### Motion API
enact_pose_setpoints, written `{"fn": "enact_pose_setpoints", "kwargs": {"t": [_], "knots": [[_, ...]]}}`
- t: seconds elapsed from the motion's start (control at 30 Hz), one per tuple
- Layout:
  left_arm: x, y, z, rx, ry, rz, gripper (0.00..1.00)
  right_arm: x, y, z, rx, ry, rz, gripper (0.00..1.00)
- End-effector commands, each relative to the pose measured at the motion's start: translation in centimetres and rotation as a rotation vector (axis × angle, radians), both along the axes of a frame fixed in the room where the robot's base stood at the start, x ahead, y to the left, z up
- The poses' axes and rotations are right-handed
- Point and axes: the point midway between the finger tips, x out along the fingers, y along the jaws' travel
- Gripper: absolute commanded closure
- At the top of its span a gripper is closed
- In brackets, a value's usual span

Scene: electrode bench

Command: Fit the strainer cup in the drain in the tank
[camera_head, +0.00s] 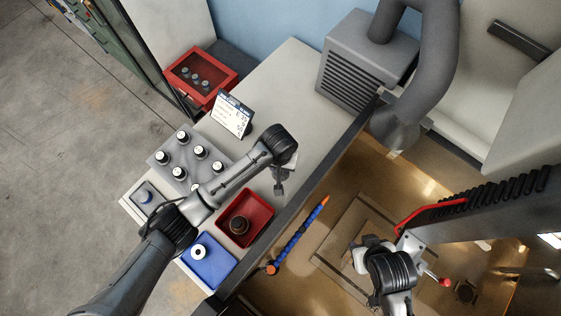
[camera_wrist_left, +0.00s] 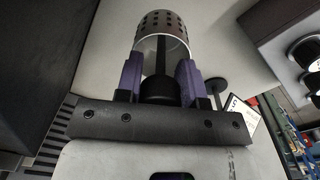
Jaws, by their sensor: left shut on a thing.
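The strainer cup (camera_wrist_left: 161,22) is a silver, perforated cup with a dark stem, at the top of the left wrist view. My left gripper (camera_wrist_left: 160,68) is shut on it, with a purple finger on each side. In the head view my left gripper (camera_head: 280,185) hangs over the bench near the tank's edge, and the cup is too small to make out there. The tank (camera_head: 335,215) has a brown, wet-looking floor. A small dark square (camera_head: 465,292) at its lower right may be the drain. My right gripper (camera_head: 405,243) is over the tank; its fingers are not clear.
A dark rail (camera_head: 310,185) separates bench and tank. A blue-and-orange rod (camera_head: 298,235) lies along the tank side. The bench holds a red tray (camera_head: 262,207), a blue tray (camera_head: 222,272), a rack of jars (camera_head: 180,172) and a card (camera_head: 231,115). A large grey duct (camera_head: 437,70) stands behind.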

Motion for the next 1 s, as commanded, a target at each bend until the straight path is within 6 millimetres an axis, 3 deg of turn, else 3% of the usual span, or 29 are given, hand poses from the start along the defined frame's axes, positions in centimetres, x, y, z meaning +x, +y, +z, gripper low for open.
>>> {"fn": "enact_pose_setpoints", "kwargs": {"t": [0.77, 1.0], "knots": [[0.0, 0.0, 10.3, -0.002, -0.002, -0.001, 0.93, 0.0, 0.1, 9.4, 0.004, 0.000, -0.003, 0.57], [0.1, -0.1, 13.1, -0.003, -0.004, -0.001, 0.93, 0.0, -0.1, 8.5, -0.004, 0.001, 0.002, 0.57]]}}
